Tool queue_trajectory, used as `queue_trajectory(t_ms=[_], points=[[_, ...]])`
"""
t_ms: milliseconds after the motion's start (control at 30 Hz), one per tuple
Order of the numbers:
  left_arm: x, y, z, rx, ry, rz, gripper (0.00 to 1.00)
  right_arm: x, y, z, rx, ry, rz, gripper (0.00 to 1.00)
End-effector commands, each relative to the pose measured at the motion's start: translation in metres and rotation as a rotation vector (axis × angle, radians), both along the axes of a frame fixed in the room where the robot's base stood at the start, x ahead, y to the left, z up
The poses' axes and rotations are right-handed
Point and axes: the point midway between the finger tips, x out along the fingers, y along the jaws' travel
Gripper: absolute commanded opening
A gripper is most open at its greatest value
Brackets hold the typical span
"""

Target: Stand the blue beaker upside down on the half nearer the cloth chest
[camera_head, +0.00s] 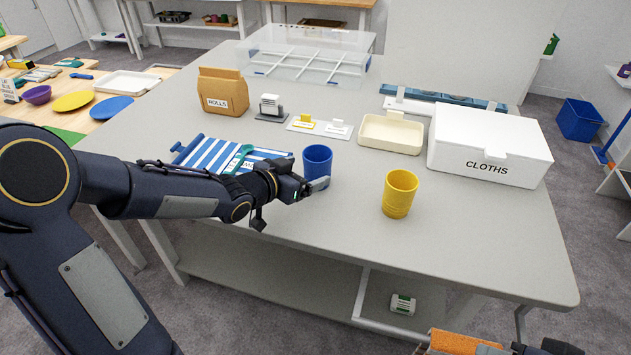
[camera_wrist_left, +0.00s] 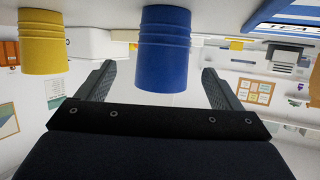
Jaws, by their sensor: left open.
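The blue beaker (camera_head: 317,164) stands on the grey table, its open mouth seeming to face up. My left gripper (camera_head: 312,187) is low at its near side, open, with the fingers pointing at it. In the left wrist view, which is upside down, the blue beaker (camera_wrist_left: 163,50) shows between the two spread fingers; no grip on it shows. The cloth chest (camera_head: 490,145) is a white lidded box marked CLOTHS at the right of the table. A dark part at the bottom right edge may be my right gripper (camera_head: 548,347); its fingers cannot be made out.
A yellow beaker (camera_head: 399,194) stands right of the blue one. A cream tray (camera_head: 391,134) lies left of the chest. A blue-striped cloth (camera_head: 215,153) lies behind my left arm. A paper bag (camera_head: 223,92) and clear bin (camera_head: 310,57) stand farther back. The table's front right is clear.

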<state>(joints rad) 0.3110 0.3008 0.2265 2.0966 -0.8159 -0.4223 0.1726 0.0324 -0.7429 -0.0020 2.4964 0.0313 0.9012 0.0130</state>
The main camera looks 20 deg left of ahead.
Motion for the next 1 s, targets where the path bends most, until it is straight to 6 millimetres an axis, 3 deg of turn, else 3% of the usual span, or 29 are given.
queue_trajectory(t_ms=[400, 700, 1000], points=[[0.049, -0.019, -0.019, 0.001, 0.002, -0.001, 0.87, 0.0, 0.0, -0.003, 0.0, 0.0, 0.0, 0.41], [0.054, -0.02, -0.021, 0.002, 0.002, 0.002, 0.87, 0.0, 0.0, -0.003, 0.0, 0.0, 0.0, 0.41], [0.054, -0.02, -0.021, 0.002, 0.002, 0.002, 0.5, 0.0, 0.0, -0.003, 0.0, 0.0, 0.0, 0.41]])
